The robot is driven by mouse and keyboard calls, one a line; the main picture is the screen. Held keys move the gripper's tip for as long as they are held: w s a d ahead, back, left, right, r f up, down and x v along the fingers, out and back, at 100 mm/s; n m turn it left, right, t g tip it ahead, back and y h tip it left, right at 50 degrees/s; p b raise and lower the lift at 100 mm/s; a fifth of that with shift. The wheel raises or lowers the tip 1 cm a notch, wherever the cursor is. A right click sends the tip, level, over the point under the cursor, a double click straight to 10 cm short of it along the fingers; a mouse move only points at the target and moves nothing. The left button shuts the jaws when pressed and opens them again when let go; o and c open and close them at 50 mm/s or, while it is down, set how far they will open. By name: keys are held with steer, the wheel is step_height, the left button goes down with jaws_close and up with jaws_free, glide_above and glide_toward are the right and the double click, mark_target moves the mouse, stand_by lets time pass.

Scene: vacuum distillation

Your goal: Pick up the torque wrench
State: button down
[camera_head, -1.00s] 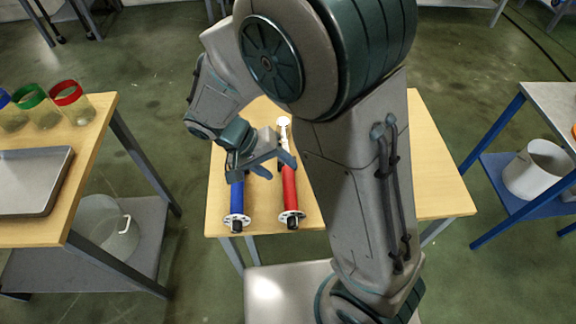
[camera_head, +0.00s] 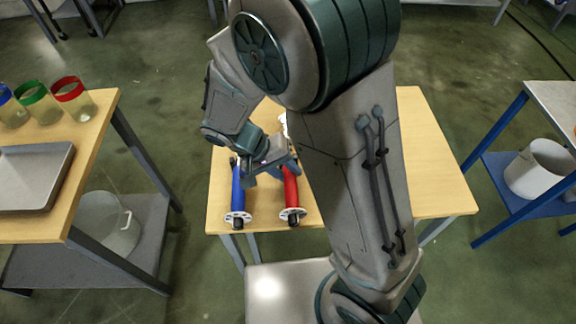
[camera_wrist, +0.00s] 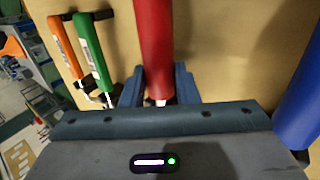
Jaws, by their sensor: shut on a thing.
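A long tool with a red handle (camera_head: 291,187) and a round, pale end plate is on the wooden table. A similar tool with a blue handle (camera_head: 238,187) lies to its left. I cannot tell for sure which one is the torque wrench. My gripper (camera_head: 272,174) is low over the table at the far part of the red handle. In the wrist view the red handle (camera_wrist: 154,45) runs between the two fingers of my gripper (camera_wrist: 158,82), which is shut on it. The blue handle (camera_wrist: 300,95) is apart at the right. I see no clear gap under the red tool.
Smaller orange-handled (camera_wrist: 64,48) and green-handled (camera_wrist: 91,50) tools lie beside the red one. A side table with a metal tray (camera_head: 35,180) and coloured-rim jars (camera_head: 75,98) stands left. A blue-legged table with a white bucket (camera_head: 540,168) stands right. The table's right part (camera_head: 435,185) is clear.

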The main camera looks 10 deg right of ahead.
steer(key=shift+r, duration=0.2)
steer(key=shift+r, duration=0.55)
steer(key=r, duration=0.3)
steer(key=shift+s+d, duration=0.15)
steer(key=shift+d, duration=0.1)
steer(key=s+d+r, duration=0.6)
steer(key=d, duration=0.2)
steer(key=shift+s+d+r+p, duration=0.3)
steer(key=shift+s+d+p, duration=0.05)
steer(key=shift+d+p, duration=0.05)
steer(key=c, duration=1.6)
jaws_free()
steer(key=shift+c, duration=0.2)
jaws_close()
